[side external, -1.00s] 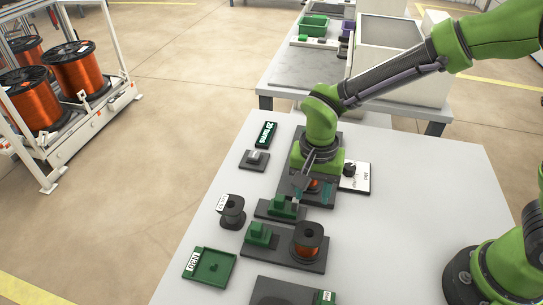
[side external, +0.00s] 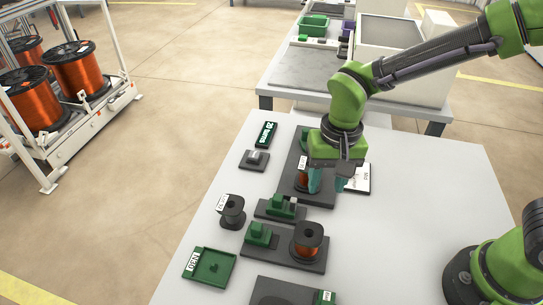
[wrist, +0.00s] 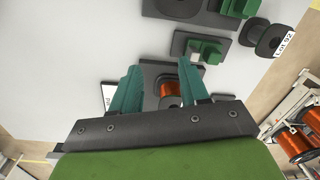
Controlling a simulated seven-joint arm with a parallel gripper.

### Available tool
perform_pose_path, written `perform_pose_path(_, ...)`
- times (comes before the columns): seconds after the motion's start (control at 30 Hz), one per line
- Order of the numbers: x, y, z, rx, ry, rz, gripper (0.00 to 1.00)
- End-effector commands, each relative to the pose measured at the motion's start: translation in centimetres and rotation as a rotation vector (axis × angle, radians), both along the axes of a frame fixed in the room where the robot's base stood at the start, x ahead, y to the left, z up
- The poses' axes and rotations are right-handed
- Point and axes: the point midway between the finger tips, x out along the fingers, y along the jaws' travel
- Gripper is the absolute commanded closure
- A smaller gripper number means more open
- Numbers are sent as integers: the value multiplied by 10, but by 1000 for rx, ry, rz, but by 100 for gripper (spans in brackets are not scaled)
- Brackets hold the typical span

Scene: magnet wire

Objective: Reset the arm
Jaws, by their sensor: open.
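My gripper (side external: 330,180) is open, with teal fingertips spread apart and pointing down. In the side view it hangs above the right part of a dark fixture plate (side external: 318,198). A copper-wound coil (side external: 302,183) sits on that plate, just left of the fingers and partly hidden by them. In the wrist view the coil (wrist: 170,91) shows between the two fingers (wrist: 160,90), apart from them as far as I can tell. Nothing is held.
On the white table (side external: 420,210) are a copper spool (side external: 308,238) on a base, a black spool (side external: 231,211), a green block fixture (side external: 281,207), a green tray (side external: 209,265), a dark label display (side external: 266,134) and a white card (side external: 357,178). The table's right side is clear.

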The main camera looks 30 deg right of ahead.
Motion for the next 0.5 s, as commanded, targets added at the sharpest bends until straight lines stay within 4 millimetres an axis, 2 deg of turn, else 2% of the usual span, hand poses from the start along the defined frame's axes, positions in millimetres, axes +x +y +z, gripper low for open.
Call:
perform_pose_path(0.03, -4, -11, 13, 25, -32, 35, 55)
perform_pose_path(0.3, -35, -71, 71, 115, -252, 184, 55)
perform_pose_path(0.5, -64, -114, 103, 114, -462, 195, 55)
